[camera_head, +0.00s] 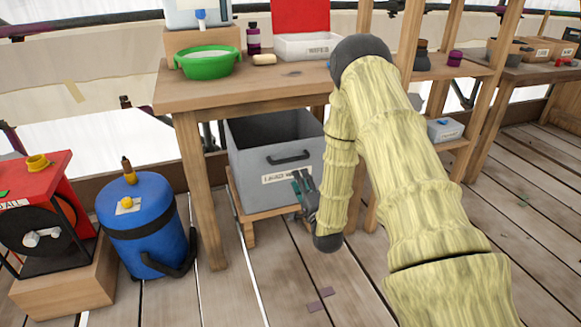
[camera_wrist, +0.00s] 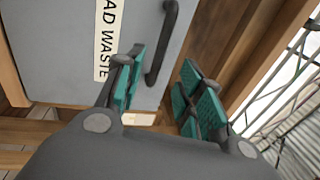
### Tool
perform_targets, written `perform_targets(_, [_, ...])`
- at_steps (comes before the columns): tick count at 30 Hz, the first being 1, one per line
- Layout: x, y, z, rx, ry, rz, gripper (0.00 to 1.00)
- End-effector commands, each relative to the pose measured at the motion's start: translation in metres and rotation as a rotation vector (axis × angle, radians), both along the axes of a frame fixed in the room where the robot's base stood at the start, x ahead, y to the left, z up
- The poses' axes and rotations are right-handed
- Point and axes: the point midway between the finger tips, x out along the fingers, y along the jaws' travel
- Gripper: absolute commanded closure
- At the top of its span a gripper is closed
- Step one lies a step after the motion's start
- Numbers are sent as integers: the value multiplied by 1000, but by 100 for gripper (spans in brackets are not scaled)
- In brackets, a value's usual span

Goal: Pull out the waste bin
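The waste bin (camera_head: 250,180) is a grey open-topped box under the wooden table. It has a dark handle (camera_head: 289,158) on its front and a white label (camera_head: 283,175) below that. In the wrist view the bin's grey front (camera_wrist: 60,50), the handle (camera_wrist: 165,42) and the label reading "AD WASTE" (camera_wrist: 104,40) show close up. My gripper (camera_head: 304,186) is in front of the bin, low and right of the label. In the wrist view my gripper (camera_wrist: 158,95) has its teal-padded fingers apart with nothing between them. The handle's end appears just beyond the gap; I cannot tell whether they touch.
The bin rests on a low wooden stand (camera_head: 249,232). Table legs (camera_head: 197,190) flank it. A blue canister (camera_head: 140,222) and a red-topped reel (camera_head: 42,205) stand at left. A green basin (camera_head: 207,67) is on the table. The plank floor in front is mostly clear.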

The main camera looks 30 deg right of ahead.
Motion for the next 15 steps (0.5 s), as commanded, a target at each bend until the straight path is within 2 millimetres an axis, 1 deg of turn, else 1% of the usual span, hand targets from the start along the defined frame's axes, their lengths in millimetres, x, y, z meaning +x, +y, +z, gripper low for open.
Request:
perform_targets(5, [18, -3, 4, -3, -3, 3, 63])
perform_targets(15, [70, -16, 13, -3, 0, 2, 63])
